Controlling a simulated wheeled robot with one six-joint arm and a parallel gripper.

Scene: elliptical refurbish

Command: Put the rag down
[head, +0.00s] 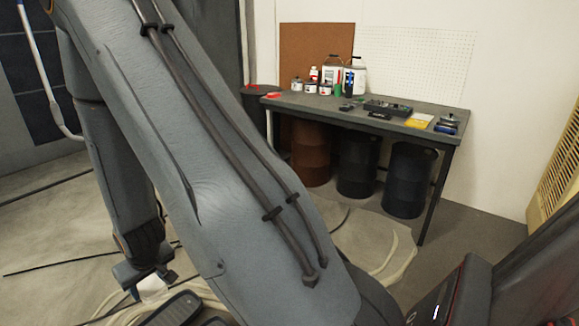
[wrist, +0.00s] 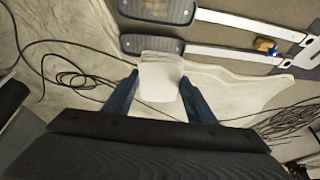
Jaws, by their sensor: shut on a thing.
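The rag (wrist: 161,78) is a small whitish piece between the two blue fingers of my gripper (wrist: 160,92) in the wrist view. My gripper is shut on it. In the head view my gripper (head: 143,272) points down at the lower left, with the white rag (head: 153,286) just under it. My arm covers much of the middle of that view. The rag appears to be above the floor near the elliptical's pedals; I cannot tell its exact height.
Dark foot pedals (wrist: 152,45) on pale rails lie just beyond the rag. A crumpled pale drop cloth (wrist: 235,88) and black cables (wrist: 75,78) cover the floor. A workbench (head: 350,113) with bottles, cans and tools stands at the back, with barrels (head: 408,180) under it.

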